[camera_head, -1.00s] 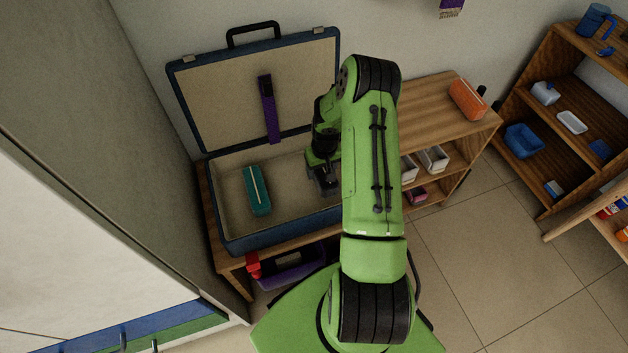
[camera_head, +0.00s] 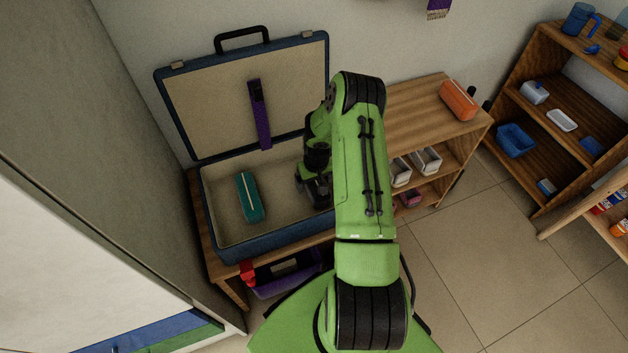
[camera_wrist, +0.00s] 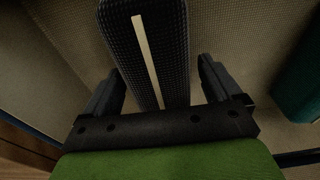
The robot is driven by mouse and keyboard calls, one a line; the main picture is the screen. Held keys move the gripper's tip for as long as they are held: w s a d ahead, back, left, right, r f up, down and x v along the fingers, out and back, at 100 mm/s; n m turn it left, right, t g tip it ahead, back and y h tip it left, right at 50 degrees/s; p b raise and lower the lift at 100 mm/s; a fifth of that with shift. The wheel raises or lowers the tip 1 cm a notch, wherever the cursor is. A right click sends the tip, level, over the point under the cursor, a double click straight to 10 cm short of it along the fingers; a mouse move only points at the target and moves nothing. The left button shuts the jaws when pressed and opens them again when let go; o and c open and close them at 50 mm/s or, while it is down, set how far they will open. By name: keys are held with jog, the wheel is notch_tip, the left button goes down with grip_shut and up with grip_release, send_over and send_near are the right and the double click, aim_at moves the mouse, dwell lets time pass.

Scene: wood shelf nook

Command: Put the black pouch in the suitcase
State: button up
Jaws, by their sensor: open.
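The blue suitcase (camera_head: 262,248) lies open on a low wooden bench, its beige-lined lid raised against the wall. In the wrist view the black pouch (camera_wrist: 150,45), textured with a pale stripe, lies over the beige suitcase lining (camera_wrist: 245,40). My gripper (camera_wrist: 160,70) is open, with one finger on each side of the pouch's near end and a visible gap at the fingertips. In the head view my arm covers the right part of the suitcase; the pouch cannot be made out there.
A teal case (camera_head: 251,197) lies in the suitcase's left part; it also shows at the wrist view's right edge (camera_wrist: 300,85). A purple strap (camera_head: 260,115) hangs on the lid. An orange case (camera_head: 458,101) sits on the bench top. A wooden shelf (camera_head: 545,125) stands at right.

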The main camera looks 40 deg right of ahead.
jog(key=shift+r, duration=0.1)
jog(key=s+a+r+n+p, duration=0.1)
jog(key=a+r, duration=0.2)
jog(key=r, duration=0.7)
jog(key=s+a+r+t+h+p, duration=0.1)
jog(key=a+r+p, duration=0.15)
jog(key=r, duration=0.75)
jog(key=s+a+r+n, duration=0.1)
jog(key=a+r, duration=0.2)
jog(key=r, duration=0.7)
jog(key=s+a+r+t, duration=0.1)
jog(key=s+a+r, duration=0.3)
jog(key=s, duration=0.2)
jog(key=s+a+r+t+y, duration=0.1)
jog(key=s+a+r, duration=0.3)
jog(key=s, duration=0.3)
jog(key=s+a+r+n+t, duration=0.1)
jog(key=s+a+r, duration=0.3)
jog(key=s, duration=0.3)
jog(key=shift+r, duration=0.1)
notch_tip(320, 180, up, 14)
jog(key=p, duration=1.4)
